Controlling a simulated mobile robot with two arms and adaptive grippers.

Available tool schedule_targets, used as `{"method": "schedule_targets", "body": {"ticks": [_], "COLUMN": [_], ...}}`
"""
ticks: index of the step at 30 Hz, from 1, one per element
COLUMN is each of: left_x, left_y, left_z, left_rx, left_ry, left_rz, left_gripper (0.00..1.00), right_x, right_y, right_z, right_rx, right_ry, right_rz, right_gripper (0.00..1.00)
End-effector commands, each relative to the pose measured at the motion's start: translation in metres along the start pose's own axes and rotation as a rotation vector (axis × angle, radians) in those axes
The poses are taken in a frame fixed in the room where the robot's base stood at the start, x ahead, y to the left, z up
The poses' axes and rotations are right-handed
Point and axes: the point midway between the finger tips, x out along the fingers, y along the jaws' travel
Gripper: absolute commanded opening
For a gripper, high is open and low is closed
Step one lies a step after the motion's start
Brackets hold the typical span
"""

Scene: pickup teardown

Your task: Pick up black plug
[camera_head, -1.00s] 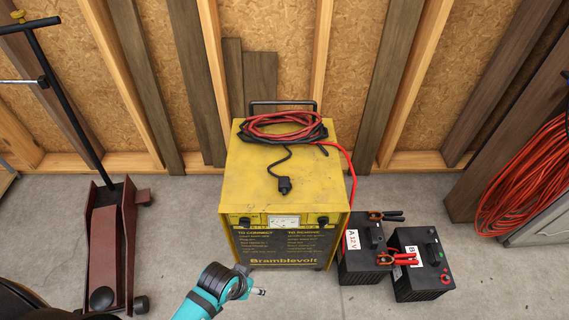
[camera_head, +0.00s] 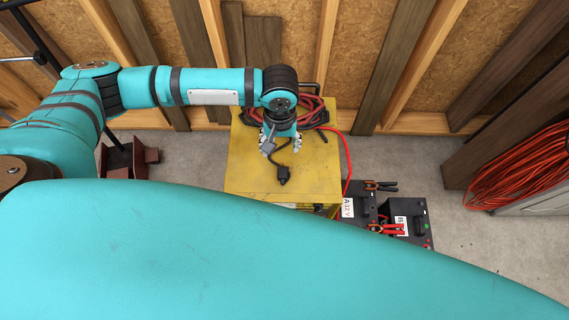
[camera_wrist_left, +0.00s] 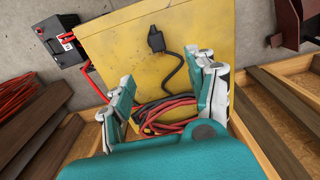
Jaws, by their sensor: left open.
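The black plug (camera_head: 283,174) lies on top of the yellow charger (camera_head: 240,170), on a short black cord. In the left wrist view the plug (camera_wrist_left: 156,41) lies beyond my fingertips, with its cord running back to the coiled cables. My left gripper (camera_head: 282,143) is open and empty over the charger top, just behind the plug in the head view. In the wrist view its fingers (camera_wrist_left: 165,75) stand wide apart, with the cord and cables showing between them. My right gripper is not in view.
Red and black cables (camera_head: 312,112) are coiled at the charger's back, by its handle. Two black batteries (camera_head: 357,200) with clamps stand on the floor to the right. An orange cord coil (camera_head: 525,165) hangs further right. A red jack (camera_head: 117,160) is partly hidden by my arm.

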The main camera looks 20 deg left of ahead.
Motion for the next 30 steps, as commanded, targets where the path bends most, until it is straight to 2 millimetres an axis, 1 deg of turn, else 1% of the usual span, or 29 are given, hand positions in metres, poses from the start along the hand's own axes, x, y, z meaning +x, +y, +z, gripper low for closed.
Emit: {"method": "schedule_targets", "body": {"ticks": [1,3,9,12,15,23,30], "left_x": [0.011,0.026,0.071,0.09,0.104,0.122,0.157], "left_y": [-0.001,0.0,0.0,0.001,0.001,0.003,0.005], "left_z": [0.001,0.001,0.001,0.001,0.001,0.003,0.007], "left_rx": [-0.002,-0.001,0.0,0.002,0.001,0.003,0.002], "left_ry": [-0.003,-0.003,-0.001,0.0,0.001,0.001,0.001], "left_rz": [-0.003,-0.002,-0.002,0.001,0.001,0.003,0.002], "left_gripper": [0.58,0.58,0.58,0.58,0.58,0.58,0.58], "right_x": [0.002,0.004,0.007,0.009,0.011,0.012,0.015], "right_y": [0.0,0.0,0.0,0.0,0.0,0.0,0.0], "right_z": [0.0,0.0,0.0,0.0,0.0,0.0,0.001], "right_rx": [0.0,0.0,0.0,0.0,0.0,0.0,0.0], "right_ry": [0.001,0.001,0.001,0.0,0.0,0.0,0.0], "right_rz": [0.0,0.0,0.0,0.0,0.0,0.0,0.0], "right_gripper": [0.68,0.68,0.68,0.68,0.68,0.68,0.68]}}
